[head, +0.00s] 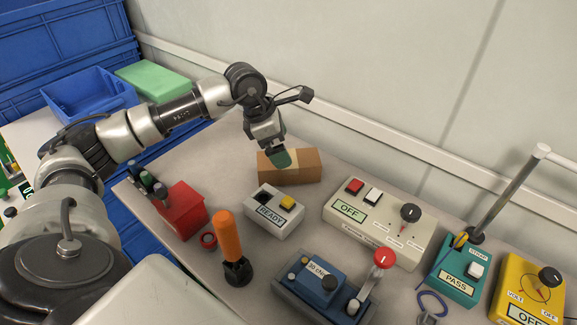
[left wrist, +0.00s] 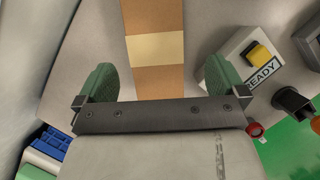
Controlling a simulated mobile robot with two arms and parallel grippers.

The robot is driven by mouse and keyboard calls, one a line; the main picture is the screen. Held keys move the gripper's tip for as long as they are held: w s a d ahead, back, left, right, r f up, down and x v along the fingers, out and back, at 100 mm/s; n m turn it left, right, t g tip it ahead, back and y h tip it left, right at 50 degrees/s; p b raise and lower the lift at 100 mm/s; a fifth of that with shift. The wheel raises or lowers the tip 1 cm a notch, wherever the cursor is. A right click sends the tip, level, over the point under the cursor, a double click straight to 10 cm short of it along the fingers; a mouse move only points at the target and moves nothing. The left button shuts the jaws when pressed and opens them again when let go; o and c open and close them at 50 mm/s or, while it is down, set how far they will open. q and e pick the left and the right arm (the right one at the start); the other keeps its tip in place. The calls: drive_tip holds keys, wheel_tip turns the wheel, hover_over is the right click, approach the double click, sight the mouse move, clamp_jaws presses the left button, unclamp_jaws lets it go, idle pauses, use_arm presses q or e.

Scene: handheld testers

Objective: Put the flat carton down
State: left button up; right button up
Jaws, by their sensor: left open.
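The flat carton (head: 302,166) is a brown cardboard box with a pale band, lying on the grey table near the wall. In the left wrist view the carton (left wrist: 156,80) runs up the picture between the two green fingertips, with clear gaps on both sides. My left gripper (head: 280,160) is open at the carton's near side, and its finger hides part of the box. The left wrist view shows the same open gripper (left wrist: 158,76). My right gripper is in neither view.
A grey READY box (head: 274,212) stands just in front of the carton. A larger OFF tester (head: 380,222) is to its right, and a red holder (head: 182,210) to its left. An orange-handled tool (head: 230,240) stands upright nearer. The wall is close behind.

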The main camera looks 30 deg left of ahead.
use_arm(q)
drive_tip(key=x, duration=0.6)
drive_tip(key=shift+w+a, duration=0.2)
drive_tip(key=shift+w, duration=0.05)
drive_tip(key=shift+c, duration=0.5)
drive_tip(key=shift+r, duration=0.15)
drive_tip(key=c, duration=1)
